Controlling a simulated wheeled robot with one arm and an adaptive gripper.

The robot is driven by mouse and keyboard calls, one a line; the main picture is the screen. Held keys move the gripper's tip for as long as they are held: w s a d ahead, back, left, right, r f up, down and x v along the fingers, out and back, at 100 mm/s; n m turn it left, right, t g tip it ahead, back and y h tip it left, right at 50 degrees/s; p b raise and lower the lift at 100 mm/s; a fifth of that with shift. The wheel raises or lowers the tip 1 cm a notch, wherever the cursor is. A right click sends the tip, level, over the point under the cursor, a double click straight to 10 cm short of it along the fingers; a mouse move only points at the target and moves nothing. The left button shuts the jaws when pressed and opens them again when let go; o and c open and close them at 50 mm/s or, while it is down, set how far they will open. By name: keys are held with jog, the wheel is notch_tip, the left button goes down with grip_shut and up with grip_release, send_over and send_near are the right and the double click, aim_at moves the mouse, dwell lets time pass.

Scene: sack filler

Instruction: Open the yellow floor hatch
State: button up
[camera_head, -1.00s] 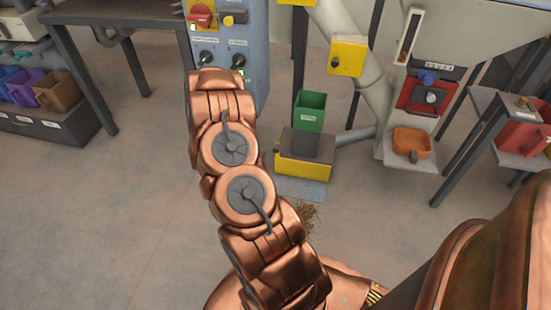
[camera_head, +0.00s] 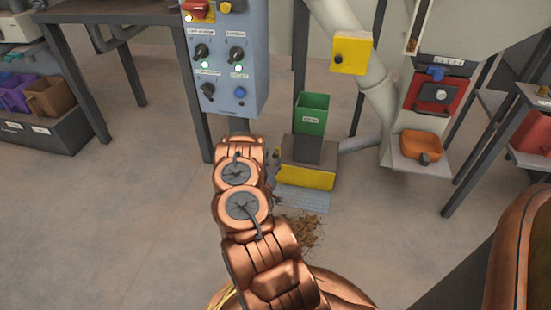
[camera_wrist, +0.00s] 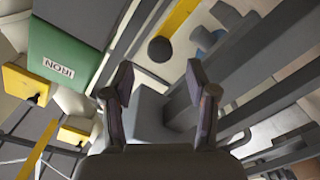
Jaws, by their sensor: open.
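A low unit on the floor has a yellow front panel (camera_head: 305,176), which I take for the yellow floor hatch; it looks closed. A green bin (camera_head: 312,113) marked IRON stands above it and shows again at upper left in the wrist view (camera_wrist: 68,38). My gripper (camera_wrist: 160,85) is open, with nothing visible between its fingers. A dark round knob (camera_wrist: 160,48) lies just beyond the fingertips, near a yellow strip (camera_wrist: 180,17), apparently the hatch. In the head view my arm hides the gripper, just left of the unit. Contact cannot be told.
A blue-grey control panel (camera_head: 225,62) with knobs stands behind my arm. A yellow box (camera_head: 352,53) sits on the sloping pipe. An orange scoop (camera_head: 422,146) rests on a shelf at right. A floor grate (camera_head: 303,199) and spilled straw-like bits (camera_head: 303,232) lie before the unit.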

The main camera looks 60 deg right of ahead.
aim_at(275, 156)
jog(key=b+x, duration=0.1)
jog(key=x, duration=0.3)
jog(key=shift+w+d+f+b, duration=0.1)
jog(key=shift+w+d+b, duration=0.05)
jog(key=shift+d+b, duration=0.25)
jog(key=shift+w+d, duration=0.25)
jog(key=shift+d, duration=0.2)
jog(key=shift+c, duration=0.5)
grip_shut()
